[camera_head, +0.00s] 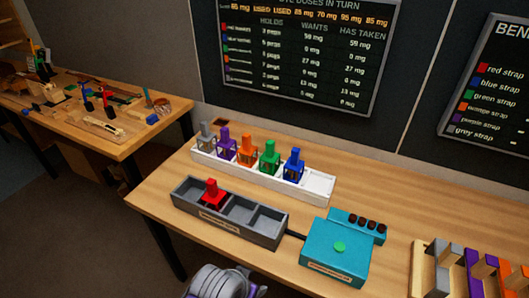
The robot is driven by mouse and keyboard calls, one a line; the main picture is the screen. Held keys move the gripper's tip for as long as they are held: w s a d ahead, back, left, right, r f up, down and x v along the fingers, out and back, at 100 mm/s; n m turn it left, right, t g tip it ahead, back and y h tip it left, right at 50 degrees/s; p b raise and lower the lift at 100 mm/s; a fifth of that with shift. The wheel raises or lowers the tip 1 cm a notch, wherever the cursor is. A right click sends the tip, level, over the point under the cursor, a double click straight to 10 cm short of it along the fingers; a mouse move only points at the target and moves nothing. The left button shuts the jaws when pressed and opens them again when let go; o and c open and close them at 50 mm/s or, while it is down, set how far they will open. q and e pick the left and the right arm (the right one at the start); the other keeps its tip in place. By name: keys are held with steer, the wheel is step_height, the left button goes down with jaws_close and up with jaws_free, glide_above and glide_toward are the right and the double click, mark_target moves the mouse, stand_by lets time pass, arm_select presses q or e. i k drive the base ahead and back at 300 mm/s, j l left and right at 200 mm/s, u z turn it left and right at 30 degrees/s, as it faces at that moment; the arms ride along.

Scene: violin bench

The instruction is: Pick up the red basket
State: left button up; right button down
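The red basket (212,192) is a small red piece with a narrow top. It stands upright in the left part of a dark grey tray (243,236) on the wooden bench; the tray's other compartments look empty. Its lower part is hidden by the tray's front wall. A grey, ribbed part with some purple shows at the bottom edge; it may be part of one of my arms, but no fingertips are seen. Neither gripper can be made out, and nothing is touching the red basket.
Behind stands a white rack (318,192) with grey, purple, orange, green and blue baskets. A teal box (325,262) with a green button is right of the tray. A rack of coloured pieces (480,272) is at lower right. A cluttered table (130,145) is at left.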

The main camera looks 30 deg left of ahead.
mark_target(213, 195)
steer(key=u, duration=1.45)
